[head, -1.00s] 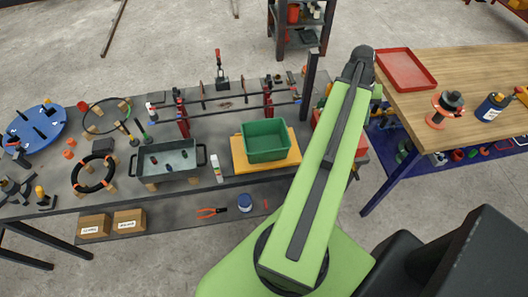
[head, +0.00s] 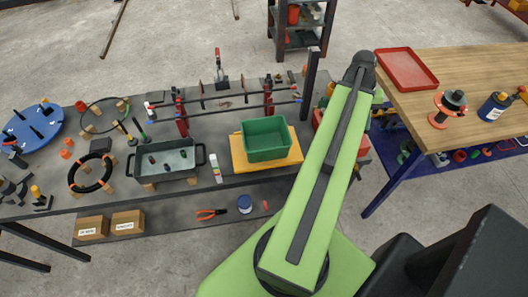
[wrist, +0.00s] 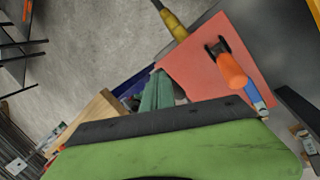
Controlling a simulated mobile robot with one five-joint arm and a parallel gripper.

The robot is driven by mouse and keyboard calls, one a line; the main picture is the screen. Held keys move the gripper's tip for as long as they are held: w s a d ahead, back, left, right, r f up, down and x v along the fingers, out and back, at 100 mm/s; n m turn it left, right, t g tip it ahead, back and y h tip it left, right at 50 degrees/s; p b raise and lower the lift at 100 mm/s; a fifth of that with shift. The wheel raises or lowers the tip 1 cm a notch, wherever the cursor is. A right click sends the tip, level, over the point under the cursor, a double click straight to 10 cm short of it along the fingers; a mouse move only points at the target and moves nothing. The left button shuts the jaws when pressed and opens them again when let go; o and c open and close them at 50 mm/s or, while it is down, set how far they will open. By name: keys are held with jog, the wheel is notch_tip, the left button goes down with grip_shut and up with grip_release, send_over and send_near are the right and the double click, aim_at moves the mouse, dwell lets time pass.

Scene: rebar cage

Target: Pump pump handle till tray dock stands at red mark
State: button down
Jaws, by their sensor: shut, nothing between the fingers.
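The yellow tray dock (head: 236,158) is a flat plate on the bench, with a green bin standing on it. In the wrist view, an orange grip on a dark lever (wrist: 231,70) lies over a red panel; it looks like the pump handle. Part of a red body (head: 363,150) shows beside my arm in the head view, the rest hidden behind the arm. My gripper (wrist: 156,78) shows as narrow teal fingers, closed and empty, left of the orange grip and apart from it. A white strip with coloured marks (head: 215,168) stands left of the dock; I cannot make out a red mark for certain.
A grey metal tray (head: 165,160), rings and a blue disc (head: 34,126) fill the bench's left side. A rail frame and a dark post (head: 309,85) stand behind the dock. A wooden table (head: 455,75) with a red tray is close on the right. A yellow grip (wrist: 175,25) borders the red panel.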

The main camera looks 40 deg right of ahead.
jog(key=shift+f, duration=0.2)
jog(key=shift+s+a+f+b, duration=0.1)
jog(key=shift+s+f+b, duration=0.1)
jog(key=shift+f+b, duration=0.45)
jog(key=shift+s+f+b, duration=0.1)
jog(key=shift+f+b, duration=0.55)
jog(key=shift+b, duration=0.05)
jog(key=r+p, duration=0.2)
jog(key=w+d+r+p, duration=0.1)
jog(key=r+p, duration=0.2)
jog(key=w+r+p, duration=0.1)
jog(key=r+p, duration=0.2)
jog(key=shift+w+d, duration=0.25)
jog(key=shift+d, duration=0.05)
jog(key=shift+f, duration=0.1)
dwell(0.5)
